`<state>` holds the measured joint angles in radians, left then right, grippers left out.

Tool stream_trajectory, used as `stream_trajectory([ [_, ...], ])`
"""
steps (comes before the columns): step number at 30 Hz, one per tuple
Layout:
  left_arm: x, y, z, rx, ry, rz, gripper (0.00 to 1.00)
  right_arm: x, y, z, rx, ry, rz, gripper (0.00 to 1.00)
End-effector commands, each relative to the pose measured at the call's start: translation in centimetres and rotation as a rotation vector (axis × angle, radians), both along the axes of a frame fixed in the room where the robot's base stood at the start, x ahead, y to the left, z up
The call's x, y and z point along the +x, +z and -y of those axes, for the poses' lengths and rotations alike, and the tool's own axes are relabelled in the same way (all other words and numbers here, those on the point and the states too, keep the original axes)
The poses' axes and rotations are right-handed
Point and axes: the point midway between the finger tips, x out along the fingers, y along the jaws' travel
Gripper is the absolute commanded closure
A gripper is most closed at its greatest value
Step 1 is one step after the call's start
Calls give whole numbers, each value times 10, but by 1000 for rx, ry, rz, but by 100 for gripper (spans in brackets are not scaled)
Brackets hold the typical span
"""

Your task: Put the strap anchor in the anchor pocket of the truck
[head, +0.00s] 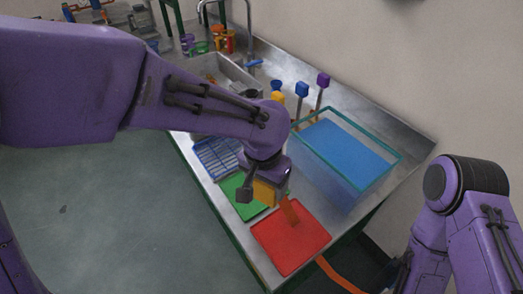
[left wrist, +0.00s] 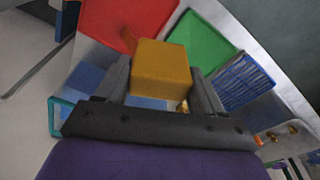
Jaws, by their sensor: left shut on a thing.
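My left gripper (head: 264,188) is shut on a yellow-orange block. The block (head: 265,192) is held above the counter, near the green and red boards. In the left wrist view the block (left wrist: 162,65) sits between the two grey fingers of my left gripper (left wrist: 163,85). An orange-brown strip (head: 289,210) shows beside the block, over the red board; I cannot tell if it joins the block. I cannot make out a truck or an anchor pocket. My right gripper (head: 398,272) is low at the right, dark and too unclear to read.
A red board (head: 300,250), a green board (head: 235,185) and a blue rack (head: 215,155) lie along the counter's front. A clear teal-rimmed tank (head: 400,158) with blue contents stands behind. An orange strip (head: 335,273) crosses below the counter edge. A sink (head: 215,68) is farther back.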

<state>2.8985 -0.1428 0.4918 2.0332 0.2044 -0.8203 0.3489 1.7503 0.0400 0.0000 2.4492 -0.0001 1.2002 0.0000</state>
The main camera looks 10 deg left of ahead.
Motion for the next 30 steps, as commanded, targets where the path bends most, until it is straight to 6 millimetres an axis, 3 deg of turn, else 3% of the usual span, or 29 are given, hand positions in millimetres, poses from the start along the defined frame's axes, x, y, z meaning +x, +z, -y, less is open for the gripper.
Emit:
stream_trajectory([
  [8,69,-33,-30,0,-7,-4,66,-1,15,0,0,0,-2,17],
  [13,94,-71,-44,1,-8,-4,66,0,18,0,1,0,-1,17],
  [20,111,-96,-54,2,-6,-3,66,0,23,0,0,0,-1,17],
  [24,109,-118,-54,2,-7,-3,66,0,34,0,0,0,-1,17],
  [30,110,-124,-54,2,-7,1,66,0,32,0,1,0,-1,17],
])
